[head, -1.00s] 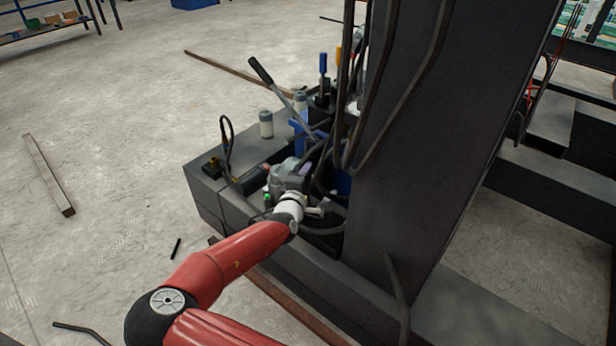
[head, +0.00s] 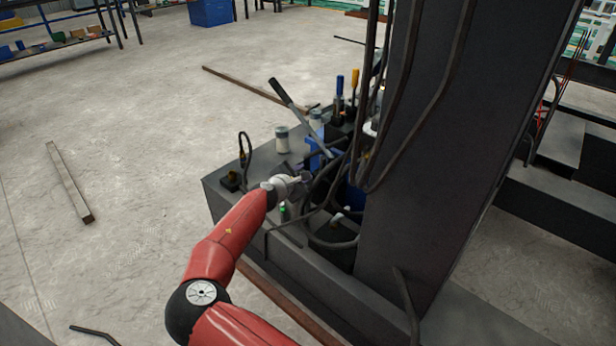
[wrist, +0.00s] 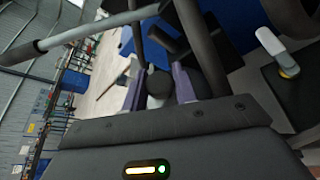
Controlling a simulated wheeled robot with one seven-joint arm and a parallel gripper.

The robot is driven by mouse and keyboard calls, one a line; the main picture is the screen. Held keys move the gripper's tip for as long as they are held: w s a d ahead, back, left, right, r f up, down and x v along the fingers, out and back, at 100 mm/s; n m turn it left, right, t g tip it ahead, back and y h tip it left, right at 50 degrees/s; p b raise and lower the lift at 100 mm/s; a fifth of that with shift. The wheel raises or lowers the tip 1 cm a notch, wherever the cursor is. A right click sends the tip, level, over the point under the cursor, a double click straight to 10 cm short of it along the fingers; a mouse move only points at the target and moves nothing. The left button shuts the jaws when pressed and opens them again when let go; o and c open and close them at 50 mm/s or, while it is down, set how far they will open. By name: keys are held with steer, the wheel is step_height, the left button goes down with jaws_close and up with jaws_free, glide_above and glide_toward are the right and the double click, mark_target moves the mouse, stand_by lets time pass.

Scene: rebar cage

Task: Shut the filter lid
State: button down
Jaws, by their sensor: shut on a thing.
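My gripper (wrist: 160,84) shows its two purple-padded fingers in the wrist view, closed around a small dark rounded part (wrist: 158,86) with a pale piece beside it. I take this part to be the filter lid, but its outline is mostly hidden by the fingers, and I cannot tell how far it is open. In the head view my gripper (head: 304,180) is small and partly hidden behind my wrist, over the dark machine base among the hoses.
A grey lever (head: 292,108) slants up near blue parts (head: 318,152), and a pale canister (head: 282,140) stands on the base (head: 262,162). Black hoses hang by the large dark column (head: 425,150) to the right. A white handle (wrist: 270,42) is right in the wrist view. Open floor lies left.

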steer(key=shift+w+a+n, duration=0.3)
steer(key=shift+w+a, duration=0.05)
steer(key=shift+a, duration=0.1)
steer(key=shift+w+a+f, duration=0.3)
steer(key=shift+a, duration=0.2)
steer(key=shift+w+a+f+n+g+h, duration=0.25)
steer(key=shift+w+a+n+g+h, duration=0.1)
steer(key=shift+n+g, duration=0.15)
steer(key=shift+a+f, duration=0.15)
steer(key=shift+w+a+f, duration=0.25)
steer(key=shift+a, duration=0.05)
steer(key=shift+a+f, duration=0.1)
